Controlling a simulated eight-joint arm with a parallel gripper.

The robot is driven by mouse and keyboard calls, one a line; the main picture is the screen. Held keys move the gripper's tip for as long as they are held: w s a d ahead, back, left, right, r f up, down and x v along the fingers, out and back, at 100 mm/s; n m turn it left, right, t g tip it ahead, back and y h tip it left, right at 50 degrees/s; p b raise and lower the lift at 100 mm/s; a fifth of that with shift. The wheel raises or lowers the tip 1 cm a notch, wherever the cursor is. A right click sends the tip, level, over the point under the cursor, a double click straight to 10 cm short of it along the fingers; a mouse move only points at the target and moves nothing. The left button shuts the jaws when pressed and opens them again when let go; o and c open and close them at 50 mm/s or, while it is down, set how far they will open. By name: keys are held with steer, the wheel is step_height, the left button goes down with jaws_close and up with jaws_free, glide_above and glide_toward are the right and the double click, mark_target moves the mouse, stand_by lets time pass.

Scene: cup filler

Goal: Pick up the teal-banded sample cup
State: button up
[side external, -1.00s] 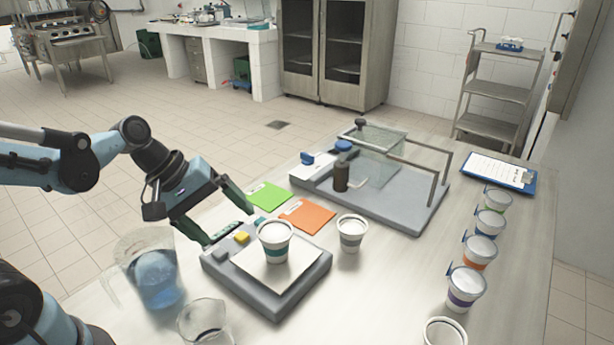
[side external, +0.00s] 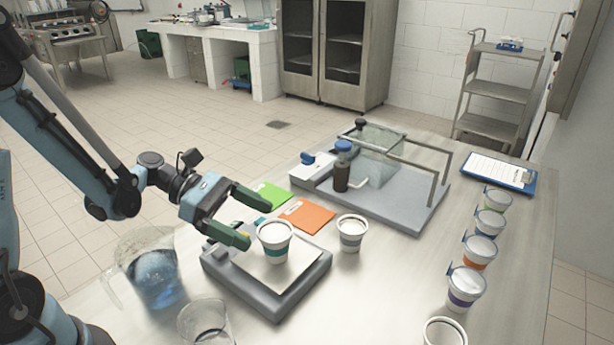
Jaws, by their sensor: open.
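The teal-banded sample cup (side external: 275,243) stands upright on the pale plate of a grey scale (side external: 302,296). It is white, and its top looks filled with something white. My gripper (side external: 258,221) is open, just to the left of the cup at about rim height. One green-tipped finger lies in front of the other in the view, and both point toward the cup. The cup does not appear to be between the fingers, though the exact gap is hard to tell. The near finger covers part of the scale's button panel.
Another white cup (side external: 352,233) stands close to the right of the scale. A blue-liquid jug (side external: 152,272) and a clear beaker (side external: 206,325) are at the left front. Several lidded cups (side external: 466,288) line the right side. A filler stand (side external: 405,205) and green and orange cards (side external: 307,215) lie behind.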

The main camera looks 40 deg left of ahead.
mark_target(284, 238)
steer(key=shift+x, duration=3.75)
steer(key=shift+a, duration=0.15)
steer(key=c, duration=1.1)
